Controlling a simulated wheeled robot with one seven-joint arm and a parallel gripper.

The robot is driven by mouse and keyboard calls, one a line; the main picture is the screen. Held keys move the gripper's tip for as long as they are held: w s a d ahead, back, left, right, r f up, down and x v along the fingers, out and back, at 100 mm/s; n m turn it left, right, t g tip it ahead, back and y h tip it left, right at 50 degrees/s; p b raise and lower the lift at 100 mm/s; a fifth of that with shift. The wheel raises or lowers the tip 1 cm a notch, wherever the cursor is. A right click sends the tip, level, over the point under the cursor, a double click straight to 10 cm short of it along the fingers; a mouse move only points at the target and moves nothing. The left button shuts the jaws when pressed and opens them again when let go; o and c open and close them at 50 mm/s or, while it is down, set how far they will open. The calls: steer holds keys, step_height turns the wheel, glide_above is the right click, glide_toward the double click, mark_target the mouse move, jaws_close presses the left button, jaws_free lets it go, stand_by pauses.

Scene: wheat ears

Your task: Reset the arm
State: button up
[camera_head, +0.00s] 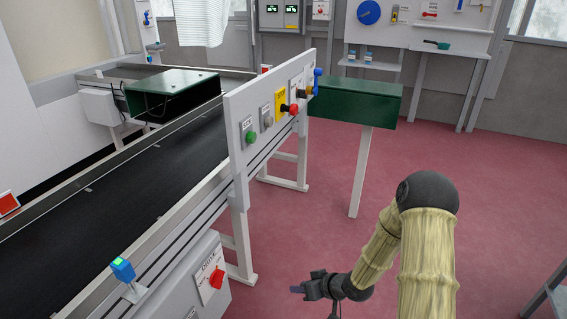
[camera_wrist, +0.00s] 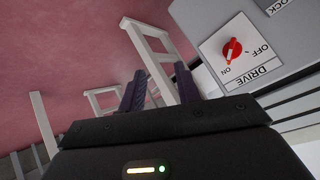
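My arm, in a straw-coloured sleeve, comes in at the lower right of the head view and bends down to the left. My gripper (camera_head: 297,289) is low in front of the conveyor's grey drive box (camera_head: 193,300), to the right of it and apart from it. In the wrist view my gripper (camera_wrist: 160,82) has its two dark fingers spread with an empty gap between them. The red drive knob (camera_head: 216,278) shows on the box's white plate. It also shows in the wrist view (camera_wrist: 232,49), upside down, with its pointer seemingly towards ON.
A black conveyor belt (camera_head: 130,190) runs along the left. An upright control panel (camera_head: 270,108) with buttons stands at its side. A green box (camera_head: 352,103) on a white post is behind. A grey frame (camera_head: 550,295) is at the lower right. The red floor (camera_head: 500,200) is mostly clear.

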steer(key=s+d+r+m+h, duration=0.2)
steer(key=s+d+r+h, duration=0.2)
steer(key=d+r+h, duration=0.45)
steer(key=s+d+r+m+g, duration=0.1)
steer(key=s+r+m+g, duration=0.2)
steer(key=s+r, duration=0.95)
steer(key=w+p+v, duration=0.2)
steer(key=p+v, duration=1)
steer(key=w+d+r+p+v, duration=0.1)
steer(key=w+p+v, duration=0.2)
steer(key=p+v, duration=0.9)
steer(key=w+d+r+p+v, duration=0.1)
steer(key=w+p+v, duration=0.2)
steer(key=p+v, duration=0.9)
steer(key=shift+s+y+p, duration=0.25)
steer(key=shift+y+p, duration=0.1)
steer(key=shift+p, duration=0.9)
steer(key=shift+d+f, duration=0.1)
steer(key=shift+d, duration=0.05)
